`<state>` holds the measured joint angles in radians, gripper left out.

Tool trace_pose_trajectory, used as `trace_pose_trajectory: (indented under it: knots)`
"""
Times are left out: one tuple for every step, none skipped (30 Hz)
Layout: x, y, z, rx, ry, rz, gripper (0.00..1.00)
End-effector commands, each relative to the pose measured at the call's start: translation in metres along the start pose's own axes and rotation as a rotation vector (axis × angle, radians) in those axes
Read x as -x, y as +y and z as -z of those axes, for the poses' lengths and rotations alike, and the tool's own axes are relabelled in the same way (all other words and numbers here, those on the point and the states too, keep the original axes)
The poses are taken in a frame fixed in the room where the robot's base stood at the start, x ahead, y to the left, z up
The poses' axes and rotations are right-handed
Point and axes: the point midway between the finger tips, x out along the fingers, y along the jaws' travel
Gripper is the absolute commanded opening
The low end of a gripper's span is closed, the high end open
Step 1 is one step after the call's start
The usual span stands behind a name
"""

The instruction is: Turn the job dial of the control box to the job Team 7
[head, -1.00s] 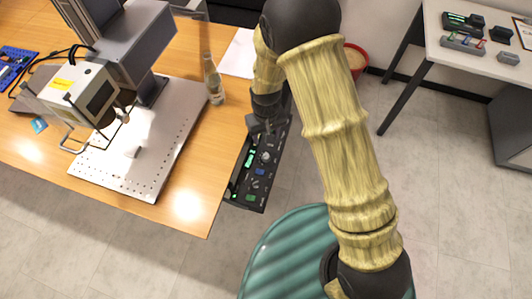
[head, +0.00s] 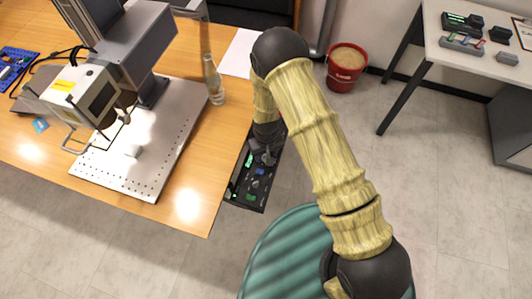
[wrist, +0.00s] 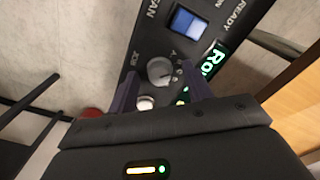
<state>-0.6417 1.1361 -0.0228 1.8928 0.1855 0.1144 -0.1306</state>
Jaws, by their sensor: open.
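The dark control box (head: 245,191) sits along the table's right edge. The wrist view shows its dark panel (wrist: 146,38) with a grey job dial (wrist: 160,70), a pointer mark on it and the label JOB beside it. My gripper (head: 264,157) is over the box. In the wrist view my gripper (wrist: 159,78) is open, its two fingers on either side of the dial's near part. I cannot tell whether they touch it.
A blue lit button (wrist: 187,23) and a pale round knob (wrist: 146,103) flank the dial on the panel. A glass bottle (head: 213,80) and the laser marker's perforated plate (head: 140,150) stand left of the box. A red bucket (head: 346,68) is on the floor.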

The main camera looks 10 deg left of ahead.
Motion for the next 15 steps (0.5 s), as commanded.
trace_pose_trajectory:
  knots:
    - [0.0,0.0,0.0002,0.0,0.0,0.0,0.5]
    - [0.0,0.0,0.0002,0.0,0.0,0.0,0.5]
    - [0.0001,0.0,0.0002,0.0,0.0,0.0,0.5]
    - [0.0001,0.0,0.0001,0.0,0.0,0.0,0.5]
    - [0.0001,0.0,0.0001,0.0,0.0,0.0,0.5]
    - [0.0002,0.0,0.0001,0.0,0.0,0.0,0.46]
    - [0.0002,0.0,0.0001,0.0,0.0,0.0,0.4]
    - [0.0002,0.0,0.0,0.0,0.0,0.0,0.34]
    - [0.0002,0.0,0.0,-0.001,0.0,0.0,0.27]
    - [0.0003,0.0,0.0,-0.001,0.0,0.0,0.21]
    - [0.0003,-0.0001,0.0,-0.001,0.0,0.0,0.15]
    - [0.0003,-0.0001,0.0,-0.001,0.0,0.0,0.07]
    - [0.0003,-0.0001,0.0,-0.001,0.0,0.0,0.06]
    - [0.0004,-0.0002,-0.0001,0.0,0.0,0.0,0.06]
    - [0.0004,-0.0002,-0.0001,-0.001,0.0,0.0,0.06]
